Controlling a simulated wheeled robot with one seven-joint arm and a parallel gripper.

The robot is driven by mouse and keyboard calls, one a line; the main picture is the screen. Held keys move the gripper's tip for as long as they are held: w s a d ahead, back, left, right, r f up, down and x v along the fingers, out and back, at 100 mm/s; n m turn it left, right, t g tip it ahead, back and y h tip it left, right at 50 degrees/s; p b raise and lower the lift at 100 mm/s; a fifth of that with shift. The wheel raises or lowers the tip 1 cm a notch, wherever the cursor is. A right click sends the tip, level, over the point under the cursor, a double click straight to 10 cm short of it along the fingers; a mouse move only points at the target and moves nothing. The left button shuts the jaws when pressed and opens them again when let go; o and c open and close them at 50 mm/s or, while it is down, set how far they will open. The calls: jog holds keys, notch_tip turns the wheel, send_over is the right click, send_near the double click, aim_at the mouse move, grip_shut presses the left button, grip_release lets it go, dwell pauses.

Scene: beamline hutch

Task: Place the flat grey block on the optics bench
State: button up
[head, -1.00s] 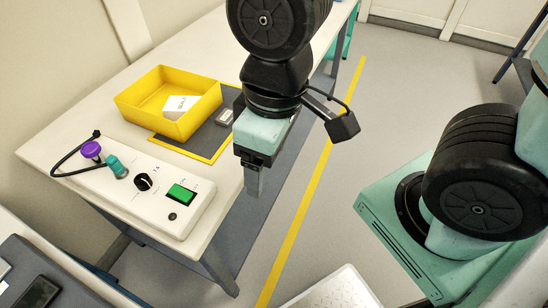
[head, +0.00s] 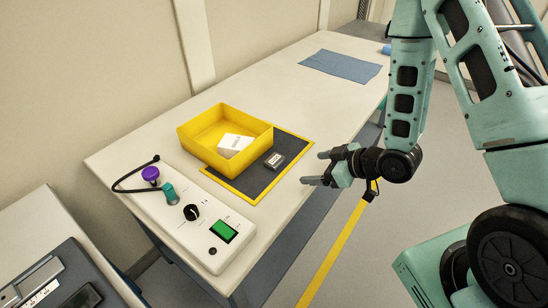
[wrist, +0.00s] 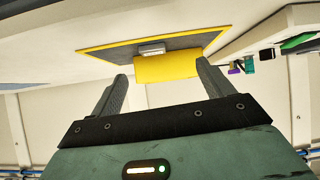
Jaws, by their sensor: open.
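A small grey block (head: 274,160), dark with a lighter top, lies on a dark mat (head: 262,181) with a yellow border on the white table. It is just right of a yellow bin (head: 196,146). In the wrist view, which is upside down, the block (wrist: 152,49) shows against the bin (wrist: 166,68). My gripper (head: 315,168) is open and empty at the table's right edge, fingers pointing left toward the mat and apart from the block. Both fingers (wrist: 160,70) show in the wrist view. I cannot tell which surface is the optics bench.
The bin holds a white labelled item (head: 235,143). A control box (head: 186,215) with a green button, knobs and a cable sits at the table's near end. A blue cloth (head: 341,66) lies at the far end. The table between mat and cloth is clear.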

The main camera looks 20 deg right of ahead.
aim_at(276, 160)
jog(key=w+f+t+b, duration=0.1)
jog(key=b, duration=0.2)
jog(key=w+f+m+t+y+b, duration=0.1)
jog(key=b, duration=0.2)
jog(key=shift+d+f+y, duration=0.1)
jog(key=shift+f+y, duration=0.1)
jog(key=shift+y, duration=0.1)
jog(key=b+x, duration=0.4)
jog(key=b, duration=0.5)
jog(key=shift+w, duration=0.3)
jog(key=shift+w+a+p, duration=0.4)
jog(key=shift+a, duration=0.15)
jog(key=shift+w+a+f, duration=0.2)
jog(key=shift+w, duration=0.15)
jog(key=shift+d+x, duration=0.25)
jog(key=shift+x, duration=2.5)
jog(key=shift+w+f, duration=0.1)
jog(key=c, duration=1.2)
